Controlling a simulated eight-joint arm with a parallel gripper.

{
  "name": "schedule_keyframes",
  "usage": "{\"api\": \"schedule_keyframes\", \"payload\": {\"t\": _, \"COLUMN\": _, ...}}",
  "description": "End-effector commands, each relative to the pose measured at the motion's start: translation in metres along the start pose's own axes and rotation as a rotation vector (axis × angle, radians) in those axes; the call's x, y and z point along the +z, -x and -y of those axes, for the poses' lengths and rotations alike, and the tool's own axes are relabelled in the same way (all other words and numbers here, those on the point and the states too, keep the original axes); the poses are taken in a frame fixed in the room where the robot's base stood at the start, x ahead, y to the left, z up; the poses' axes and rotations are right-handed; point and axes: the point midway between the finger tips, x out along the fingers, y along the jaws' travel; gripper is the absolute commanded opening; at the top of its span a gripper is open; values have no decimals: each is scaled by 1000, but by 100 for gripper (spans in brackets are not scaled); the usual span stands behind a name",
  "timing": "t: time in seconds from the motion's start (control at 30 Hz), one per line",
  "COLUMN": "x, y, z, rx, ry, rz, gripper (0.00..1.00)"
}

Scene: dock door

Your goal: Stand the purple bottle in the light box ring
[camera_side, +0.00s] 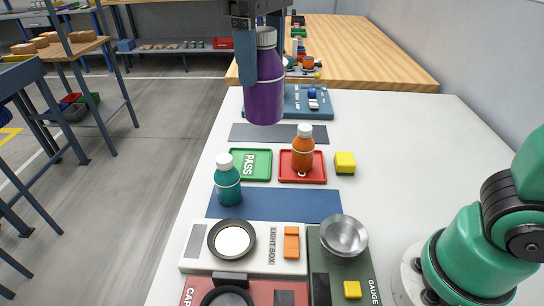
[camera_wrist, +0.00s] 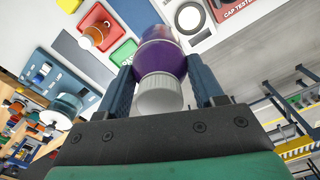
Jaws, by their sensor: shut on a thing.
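The purple bottle (camera_side: 264,92) has a grey-white cap and hangs upright in the air, above the far part of the white table. My gripper (camera_side: 264,50) is shut on it near its cap, one finger on each side. In the wrist view the bottle (camera_wrist: 160,57) shows between the two blue fingers of my gripper (camera_wrist: 160,75). The light box (camera_side: 200,262) is a white panel at the near left of the table. Its dark ring (camera_side: 215,232) surrounds a bright white disc and is empty. The bottle is well apart from the ring.
A teal bottle (camera_side: 228,182) stands just beyond the light box. An orange bottle (camera_side: 303,148) stands in a red tray (camera_side: 288,178), beside the green PASS tray (camera_side: 262,158). A metal bowl (camera_side: 344,236) sits on the dark gauge panel (camera_side: 330,262). A yellow cube (camera_side: 345,162) lies right of the red tray.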

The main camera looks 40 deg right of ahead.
Motion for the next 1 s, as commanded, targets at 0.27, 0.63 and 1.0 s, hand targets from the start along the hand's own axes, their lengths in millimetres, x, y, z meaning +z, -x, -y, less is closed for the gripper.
{"api": "schedule_keyframes", "payload": {"t": 0.27, "x": -22, "y": 5, "z": 68, "rx": 1, "ry": -9, "rz": -1, "gripper": 0}}
{"api": "schedule_keyframes", "payload": {"t": 0.63, "x": -22, "y": -64, "z": 72, "rx": 0, "ry": -15, "rz": -1, "gripper": 0}}
{"api": "schedule_keyframes", "payload": {"t": 1.0, "x": -22, "y": -145, "z": 72, "rx": 0, "ry": -15, "rz": -1, "gripper": 0}}
